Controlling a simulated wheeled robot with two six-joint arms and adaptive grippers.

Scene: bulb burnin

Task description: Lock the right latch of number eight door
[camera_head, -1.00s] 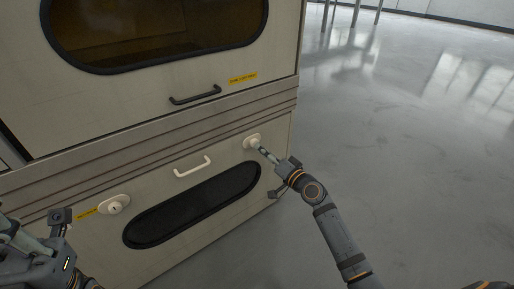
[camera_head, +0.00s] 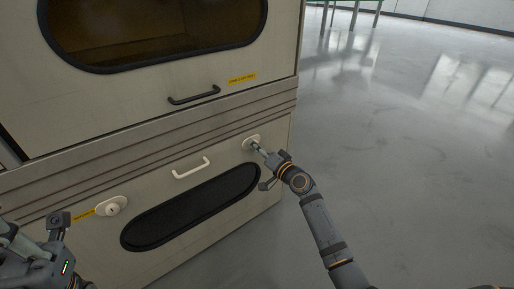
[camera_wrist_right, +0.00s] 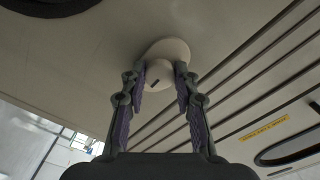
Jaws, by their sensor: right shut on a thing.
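The lower door (camera_head: 215,190) has a white handle (camera_head: 192,168), a long dark oval window (camera_head: 190,208) and a round white latch near each end. The left latch (camera_head: 112,208) sits beside a yellow label. The right latch (camera_head: 250,142) is at the door's upper right, partly hidden by my right gripper (camera_head: 259,149). In the right wrist view, the fingers (camera_wrist_right: 160,88) are on both sides of the latch knob (camera_wrist_right: 159,76), shut on it. A dark slot mark shows tilted on the knob's face. My left gripper (camera_head: 58,222) is at the lower left; its fingers are not clear.
An upper door (camera_head: 130,95) with a large dark window and black handle (camera_head: 194,95) is above. A ribbed band (camera_head: 150,135) separates the doors. Open grey floor (camera_head: 400,160) lies to the right.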

